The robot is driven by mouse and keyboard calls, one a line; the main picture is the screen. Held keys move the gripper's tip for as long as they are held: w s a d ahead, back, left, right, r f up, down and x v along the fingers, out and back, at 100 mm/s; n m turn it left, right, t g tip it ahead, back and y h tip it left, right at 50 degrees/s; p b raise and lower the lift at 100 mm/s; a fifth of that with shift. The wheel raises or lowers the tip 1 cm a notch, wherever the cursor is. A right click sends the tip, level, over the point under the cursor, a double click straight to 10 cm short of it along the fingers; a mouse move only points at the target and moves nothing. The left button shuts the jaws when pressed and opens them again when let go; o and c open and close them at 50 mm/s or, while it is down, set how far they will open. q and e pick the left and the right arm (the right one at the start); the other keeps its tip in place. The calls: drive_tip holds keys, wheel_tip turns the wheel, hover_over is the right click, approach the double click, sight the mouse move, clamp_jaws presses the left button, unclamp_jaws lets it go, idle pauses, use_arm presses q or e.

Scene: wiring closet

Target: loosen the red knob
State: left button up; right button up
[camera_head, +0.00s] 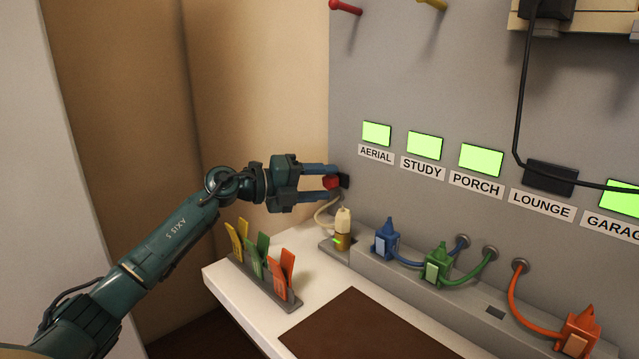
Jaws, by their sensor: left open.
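The red knob (331,182) sits low on the left part of the grey wall panel, on a dark mount (344,181). My left gripper (331,182) reaches in from the left with its two blue fingers, one above and one below the knob. The fingers are apart, and the knob shows between their tips. I cannot tell whether either finger touches it. My right gripper is not in view.
A white shelf (225,283) below holds a rack of coloured tags (262,262) and a brown mat (360,330). A cream connector (343,222) stands just below the gripper. Blue (386,238), green (438,264) and orange (578,335) plugs line the ledge. A black cable (520,100) hangs at right.

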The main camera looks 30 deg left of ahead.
use_arm(q)
drive_tip(key=b+v, duration=0.1)
drive_tip(key=v, duration=1.2)
